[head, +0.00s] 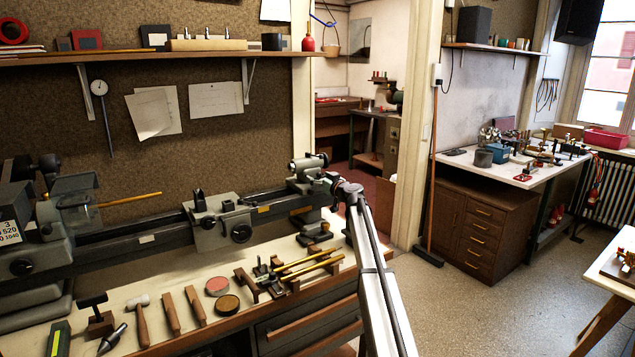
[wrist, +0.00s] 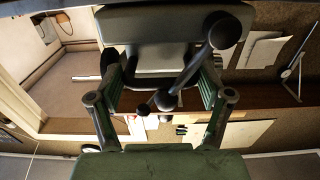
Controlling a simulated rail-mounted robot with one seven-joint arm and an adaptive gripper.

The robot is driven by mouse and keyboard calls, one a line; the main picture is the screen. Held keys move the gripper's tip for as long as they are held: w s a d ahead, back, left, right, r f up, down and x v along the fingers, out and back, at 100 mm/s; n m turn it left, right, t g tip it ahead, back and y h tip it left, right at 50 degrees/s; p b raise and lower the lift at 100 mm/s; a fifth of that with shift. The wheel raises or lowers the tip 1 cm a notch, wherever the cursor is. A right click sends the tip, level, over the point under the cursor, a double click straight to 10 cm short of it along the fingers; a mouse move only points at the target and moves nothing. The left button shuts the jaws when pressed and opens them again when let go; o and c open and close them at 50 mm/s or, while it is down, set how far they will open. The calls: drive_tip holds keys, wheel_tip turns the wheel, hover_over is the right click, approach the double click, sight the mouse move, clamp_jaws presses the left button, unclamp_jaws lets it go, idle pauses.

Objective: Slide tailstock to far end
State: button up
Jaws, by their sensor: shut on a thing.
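The tailstock (head: 310,168) is a grey-green casting near the right end of the lathe bed (head: 282,207) in the head view. My gripper (head: 338,186) reaches it from the right, at its handwheel end. In the wrist view, the tailstock's grey-green body (wrist: 150,22) fills the top middle. A dark crank with round knobs (wrist: 224,33) sits in front of it. The fingers of my gripper (wrist: 165,85) stand on either side of the tailstock's end, shut on it. The exact contact spots are hard to see.
The carriage (head: 222,222) sits on the bed left of the tailstock, with bare bed between them. The headstock (head: 35,235) is at far left. The bench front (head: 190,285) holds a mallet (head: 140,318), wooden-handled tools, round tins and brass tubes (head: 310,265).

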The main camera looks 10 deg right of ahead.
drive_tip(key=o, duration=1.4)
drive_tip(key=shift+s, duration=0.1)
drive_tip(key=v, duration=1.1)
drive_tip(key=shift+s+d, duration=0.15)
drive_tip(key=shift+s, duration=0.25)
drive_tip(key=shift+r, duration=0.2)
